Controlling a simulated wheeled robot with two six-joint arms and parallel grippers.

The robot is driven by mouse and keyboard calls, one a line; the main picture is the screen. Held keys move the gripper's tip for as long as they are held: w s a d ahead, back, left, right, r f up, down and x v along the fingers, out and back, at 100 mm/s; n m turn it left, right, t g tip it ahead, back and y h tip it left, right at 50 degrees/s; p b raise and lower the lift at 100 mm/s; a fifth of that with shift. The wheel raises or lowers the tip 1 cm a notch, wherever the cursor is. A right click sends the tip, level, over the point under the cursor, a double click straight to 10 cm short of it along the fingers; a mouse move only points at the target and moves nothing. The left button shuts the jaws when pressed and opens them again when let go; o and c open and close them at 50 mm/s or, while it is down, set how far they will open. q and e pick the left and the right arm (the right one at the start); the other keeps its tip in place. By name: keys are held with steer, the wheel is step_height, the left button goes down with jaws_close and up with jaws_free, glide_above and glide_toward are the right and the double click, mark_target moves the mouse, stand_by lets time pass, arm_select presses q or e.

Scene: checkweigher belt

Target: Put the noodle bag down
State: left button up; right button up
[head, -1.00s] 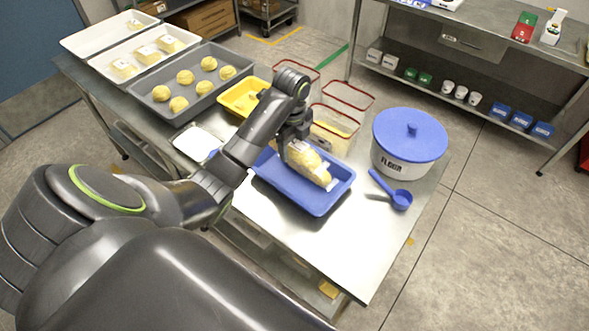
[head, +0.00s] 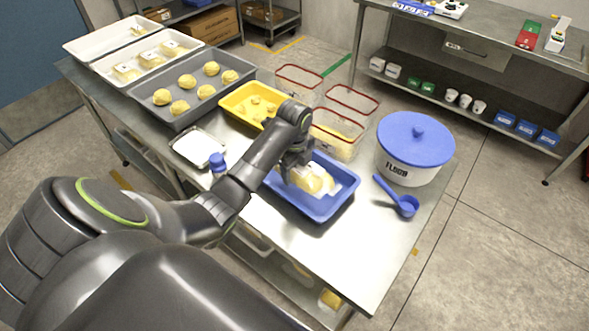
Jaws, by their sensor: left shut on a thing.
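The noodle bag (head: 313,180) is a clear bag with yellow contents and a white label. It is in the blue tray (head: 322,212), within the tray's walls; I cannot tell whether it touches the tray floor. My left gripper (head: 297,168) comes down over the bag's left end and is shut on it. The fingertips are partly hidden by the gripper body and the bag. My right gripper is not in view.
A flour tub (head: 413,150) with a blue lid and a blue scoop (head: 404,204) stand right of the tray. Red-rimmed clear bins (head: 340,130) and a yellow tray (head: 262,103) are behind. The table's front right (head: 345,265) is clear.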

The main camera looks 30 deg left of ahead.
arm_select(q)
steer(key=shift+f, duration=0.6)
steer(key=o, duration=1.1)
steer(key=shift+o, duration=0.2)
step_height(320, 180, up, 6)
steer(key=shift+f, duration=0.25)
step_height(320, 180, up, 7)
steer(key=p, duration=0.6)
steer(key=shift+f, duration=0.2)
steer(key=shift+r+p, duration=0.6)
steer(key=shift+f, duration=0.1)
